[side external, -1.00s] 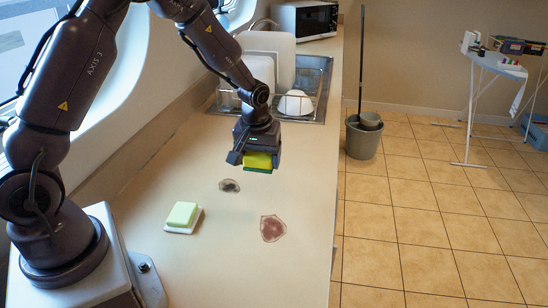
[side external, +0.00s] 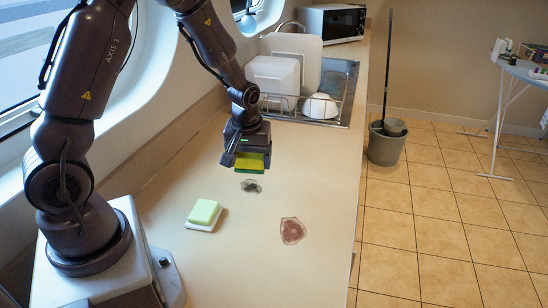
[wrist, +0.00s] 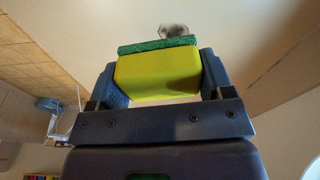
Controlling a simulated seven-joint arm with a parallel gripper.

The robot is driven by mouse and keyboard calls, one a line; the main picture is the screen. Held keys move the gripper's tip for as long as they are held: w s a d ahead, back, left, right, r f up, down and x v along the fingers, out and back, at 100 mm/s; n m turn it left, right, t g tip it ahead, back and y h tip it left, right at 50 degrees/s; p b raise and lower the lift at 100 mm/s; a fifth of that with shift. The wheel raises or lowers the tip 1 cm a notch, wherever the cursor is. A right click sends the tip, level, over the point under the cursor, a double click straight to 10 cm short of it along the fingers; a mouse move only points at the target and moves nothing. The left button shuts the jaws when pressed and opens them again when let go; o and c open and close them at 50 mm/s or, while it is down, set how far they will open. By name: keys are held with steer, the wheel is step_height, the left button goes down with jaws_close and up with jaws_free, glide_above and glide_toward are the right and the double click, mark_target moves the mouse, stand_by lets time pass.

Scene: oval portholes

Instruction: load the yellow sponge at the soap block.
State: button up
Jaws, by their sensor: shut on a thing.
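My gripper (side external: 249,163) is shut on the yellow sponge (side external: 249,160), which has a green scouring side. The sponge is held above the counter, just behind the dark stain in the side view. In the wrist view the sponge (wrist: 158,74) sits between both fingers, its green layer at the top edge. The soap block (side external: 204,211) is pale green and rests on a white dish (side external: 200,226) on the counter, to the left of and nearer than my gripper. The soap is not visible in the wrist view.
A dark grey stain (side external: 251,186) and a reddish-brown stain (side external: 292,231) mark the counter (side external: 240,265). A dish rack with white dishes (side external: 275,82) and a microwave (side external: 333,22) stand at the back. A bucket (side external: 386,145) is on the floor. The counter between gripper and soap is clear.

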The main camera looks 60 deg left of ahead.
mark_target(203, 208)
steer(key=s+f+n, duration=0.1)
steer(key=s+n, duration=0.1)
steer(key=s, duration=0.2)
steer(key=s+a+n, duration=0.1)
steer(key=s+n, duration=0.1)
steer(key=s, duration=0.2)
steer(key=s+a+f+n+g, duration=0.1)
steer(key=s+n, duration=0.1)
steer(key=s, duration=0.2)
steer(key=shift+s+f+n, duration=0.25)
steer(key=shift+f+n, duration=0.05)
steer(key=shift+w+a+f+n, duration=0.1)
steer(key=shift+w+f+n, duration=0.05)
steer(key=shift+f+n, duration=0.15)
steer(key=shift+f, duration=2.7)
steer(key=shift+f, duration=0.6)
steer(key=shift+r, duration=0.1)
steer(key=shift+r, duration=3.45)
